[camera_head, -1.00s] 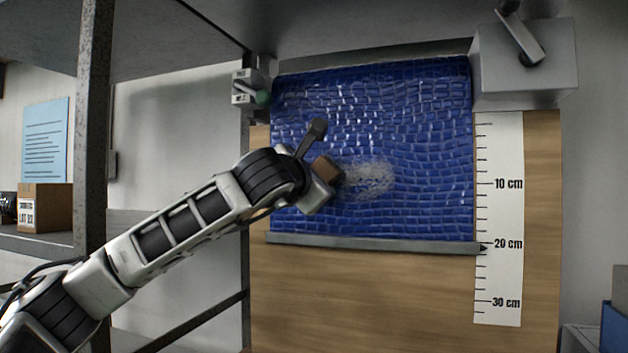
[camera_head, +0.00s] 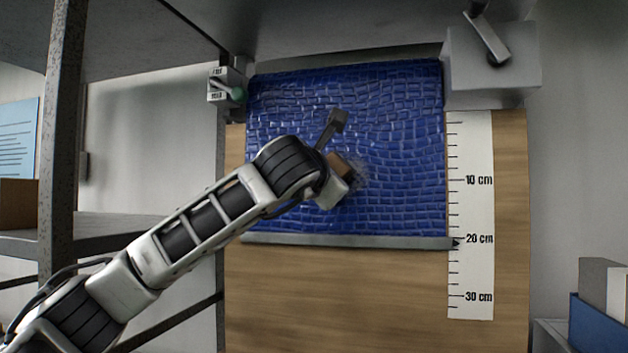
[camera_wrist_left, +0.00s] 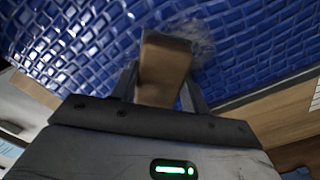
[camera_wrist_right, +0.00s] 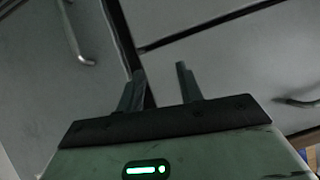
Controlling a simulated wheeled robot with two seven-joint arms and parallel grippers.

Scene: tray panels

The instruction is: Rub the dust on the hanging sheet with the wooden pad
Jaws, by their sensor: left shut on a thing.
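The hanging sheet (camera_head: 400,110) is blue with a glossy brick-like pattern and a grey bar along its lower edge. My left gripper (camera_wrist_left: 160,88) is shut on the wooden pad (camera_wrist_left: 165,62), a brown block; the pad (camera_head: 341,164) also shows at the sheet's middle in the head view. The pad is at the sheet, but I cannot tell if it presses on it. A pale grey dust patch (camera_head: 360,170) shows just right of the pad, partly hidden by it and my gripper. My right gripper (camera_wrist_right: 160,85) is open and empty, away from the sheet.
A white ruler (camera_head: 470,220) marked in cm stands right of the sheet. A grey box with a lever (camera_head: 490,65) is at the top right, and a small switch with a green knob (camera_head: 237,94) at the top left. A metal shelf post (camera_head: 62,150) stands at left.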

